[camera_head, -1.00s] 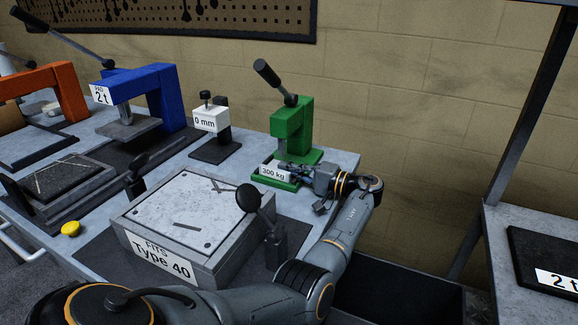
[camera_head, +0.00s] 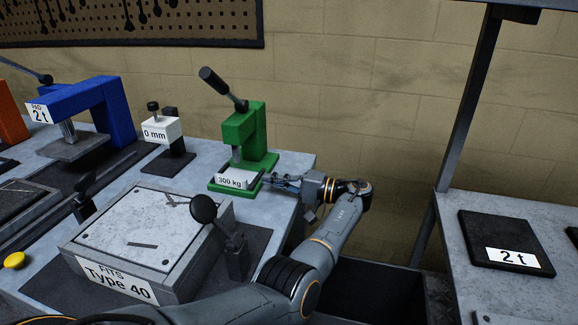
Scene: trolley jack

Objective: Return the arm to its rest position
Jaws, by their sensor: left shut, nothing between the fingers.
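My left arm comes in from the lower left and bends up at the elbow in front of the bench. Its gripper (camera_head: 268,181) is shut and empty, pointing left. It is at the right side of the green press (camera_head: 248,135), close to the white "300 kg" label (camera_head: 231,179) on the press base. I cannot tell whether the fingertips touch the press. My right gripper is not in view.
A grey "Type 40" fixture box (camera_head: 130,235) with a black round-headed lever (camera_head: 205,209) stands close to my arm. A blue press (camera_head: 110,100) and a white "0 mm" gauge (camera_head: 160,132) stand behind. A dark bin (camera_head: 375,290) lies below right; a "2 t" pad (camera_head: 500,235) lies on the right bench.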

